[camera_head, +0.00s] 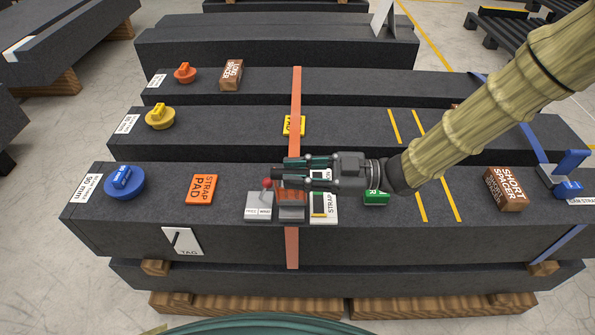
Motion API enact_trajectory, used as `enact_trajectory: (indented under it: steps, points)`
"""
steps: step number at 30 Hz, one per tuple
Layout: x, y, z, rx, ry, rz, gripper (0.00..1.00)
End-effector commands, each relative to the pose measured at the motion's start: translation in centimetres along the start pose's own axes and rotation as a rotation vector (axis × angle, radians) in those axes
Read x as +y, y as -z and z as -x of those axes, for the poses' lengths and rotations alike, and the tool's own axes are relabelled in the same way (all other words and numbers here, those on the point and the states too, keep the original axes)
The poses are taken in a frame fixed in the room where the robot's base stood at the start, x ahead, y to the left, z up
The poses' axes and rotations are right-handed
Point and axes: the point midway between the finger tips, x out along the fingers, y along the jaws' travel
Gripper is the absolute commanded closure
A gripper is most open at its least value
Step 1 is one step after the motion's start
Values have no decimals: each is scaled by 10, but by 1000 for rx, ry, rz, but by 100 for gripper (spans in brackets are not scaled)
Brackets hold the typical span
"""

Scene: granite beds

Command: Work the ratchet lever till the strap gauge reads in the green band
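The orange strap (293,242) runs over the dark granite beds and down the front face of the nearest one. The ratchet sits on this strap on the front bed, mostly hidden under my gripper. Beside it is a grey block (258,206) with a two-part label, and a red knob (267,183) stands just above it. The white strap gauge (323,208) is right of the ratchet; its reading is too small and partly covered. My gripper (281,172) reaches in from the right, fingertips over the ratchet and close to the red knob. A dark piece shows between the fingers; I cannot tell whether they grip it.
On the front bed lie a blue knob (124,182), an orange strap pad (201,189), a green block (376,197) and a brown short spacer (506,189). A blue clamp-like piece (566,180) stands at the right end. A white tag (183,241) hangs on the front face.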

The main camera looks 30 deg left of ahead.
Motion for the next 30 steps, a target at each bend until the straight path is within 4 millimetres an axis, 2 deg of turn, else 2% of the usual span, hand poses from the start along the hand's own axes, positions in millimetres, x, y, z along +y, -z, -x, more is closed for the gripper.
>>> enact_trajectory:
  steps: [1,2,3,12,16,20,30]
  points:
    - [0,3,-1,6,1,1,64]
    - [0,3,-1,6,1,1,58]
    - [0,3,-1,6,1,1,57]
    - [0,4,0,7,1,2,57]
    - [1,3,7,5,1,3,57]
    - [2,2,25,4,-2,3,57]
    - [2,-1,87,0,-2,1,57]
